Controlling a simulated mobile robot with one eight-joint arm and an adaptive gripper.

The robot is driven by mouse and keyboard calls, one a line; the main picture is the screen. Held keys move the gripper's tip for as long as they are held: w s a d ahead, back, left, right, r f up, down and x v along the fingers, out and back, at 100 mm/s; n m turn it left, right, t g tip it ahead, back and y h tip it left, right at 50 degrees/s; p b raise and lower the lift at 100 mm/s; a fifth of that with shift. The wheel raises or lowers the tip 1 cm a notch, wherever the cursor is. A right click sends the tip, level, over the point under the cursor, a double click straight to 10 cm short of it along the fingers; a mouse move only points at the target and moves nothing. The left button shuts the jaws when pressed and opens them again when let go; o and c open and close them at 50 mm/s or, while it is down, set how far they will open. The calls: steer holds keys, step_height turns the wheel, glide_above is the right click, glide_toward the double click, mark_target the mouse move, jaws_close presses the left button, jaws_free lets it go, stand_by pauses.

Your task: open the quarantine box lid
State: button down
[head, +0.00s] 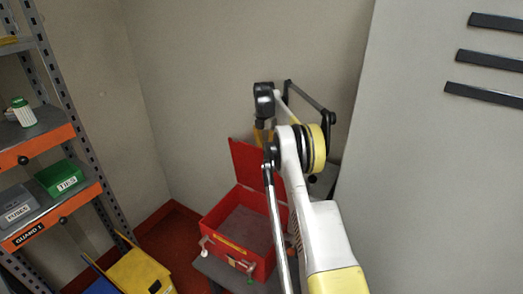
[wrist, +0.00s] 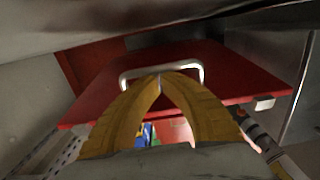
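The red quarantine box (head: 212,226) stands low against the back wall with its inside showing. Its red lid (head: 246,164) stands raised at the back of the box; my arm hides its right part. In the wrist view the lid (wrist: 215,65) fills the middle, with a silver bar handle (wrist: 203,76) on it. My gripper (wrist: 160,76) has its two yellow fingers together at the tips, right at the middle of this handle. The tips cover part of the bar. In the head view my gripper (head: 260,134) is by the lid's upper edge, partly hidden.
A metal shelf rack with orange edges (head: 65,209) stands at the left, holding a green bin (head: 60,177) and a grey bin (head: 17,205). A yellow bin (head: 138,273) is left of the box. Walls close in behind and at the right.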

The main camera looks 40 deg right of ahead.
steer(key=shift+w+d, duration=0.1)
steer(key=shift+d, duration=0.15)
stand_by(0.3)
step_height(320, 180, up, 12)
steer(key=shift+a, duration=0.3)
